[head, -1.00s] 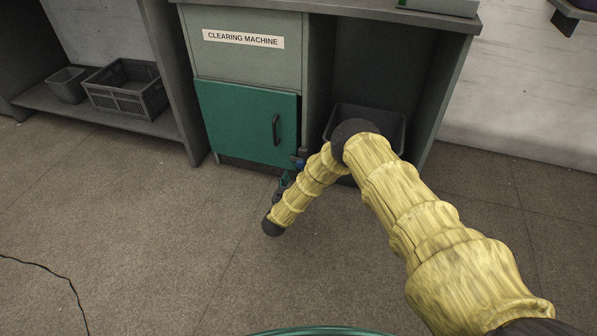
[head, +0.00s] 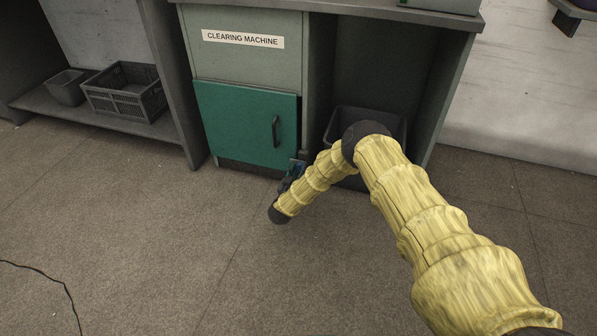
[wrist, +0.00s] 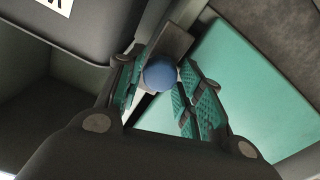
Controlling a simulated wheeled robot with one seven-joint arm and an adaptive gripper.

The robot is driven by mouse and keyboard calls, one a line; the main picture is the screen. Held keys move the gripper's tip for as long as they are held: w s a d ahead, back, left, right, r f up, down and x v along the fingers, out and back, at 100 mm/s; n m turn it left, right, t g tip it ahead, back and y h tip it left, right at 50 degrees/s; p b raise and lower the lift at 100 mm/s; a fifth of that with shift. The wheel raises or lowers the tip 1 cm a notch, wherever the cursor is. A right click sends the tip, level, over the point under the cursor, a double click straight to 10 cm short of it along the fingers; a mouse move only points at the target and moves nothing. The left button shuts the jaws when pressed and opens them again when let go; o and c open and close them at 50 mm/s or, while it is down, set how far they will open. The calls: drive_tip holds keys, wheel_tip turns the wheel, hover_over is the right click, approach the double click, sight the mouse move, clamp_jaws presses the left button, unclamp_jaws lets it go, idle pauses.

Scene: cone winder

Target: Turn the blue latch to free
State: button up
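The blue latch shows in the wrist view as a round blue knob (wrist: 160,74) in front of a grey plate, beside the green door. My gripper (wrist: 160,82) has its two green-padded fingers spread on either side of the knob. The fingers look open, with the knob between their tips; any contact is hard to make out. In the head view, my gripper (head: 292,177) is low at the bottom right corner of the green door (head: 240,122), partly hidden by my own yellow-sleeved arm. The door is closed.
The cabinet label (head: 243,39) reads "CLEARING MACHINE". The door has a dark handle (head: 275,131). A dark bin (head: 391,126) stands in the open bay to the right, behind my arm. A crate (head: 125,92) sits on the left shelf.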

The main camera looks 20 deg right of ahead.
drive_tip(key=c, duration=0.4)
drive_tip(key=shift+m, duration=0.3)
drive_tip(key=m+p, duration=0.1)
drive_tip(key=m, duration=0.1)
drive_tip(key=shift+r+m, duration=0.1)
drive_tip(key=shift+m, duration=0.3)
drive_tip(key=m+p, duration=0.1)
drive_tip(key=m, duration=0.3)
drive_tip(key=shift+m, duration=0.3)
drive_tip(key=m, duration=0.5)
drive_tip(key=shift+p, duration=0.3)
drive_tip(key=shift+f+m, duration=0.2)
drive_tip(key=shift+m, duration=2.2)
drive_tip(key=shift+s+a, duration=0.1)
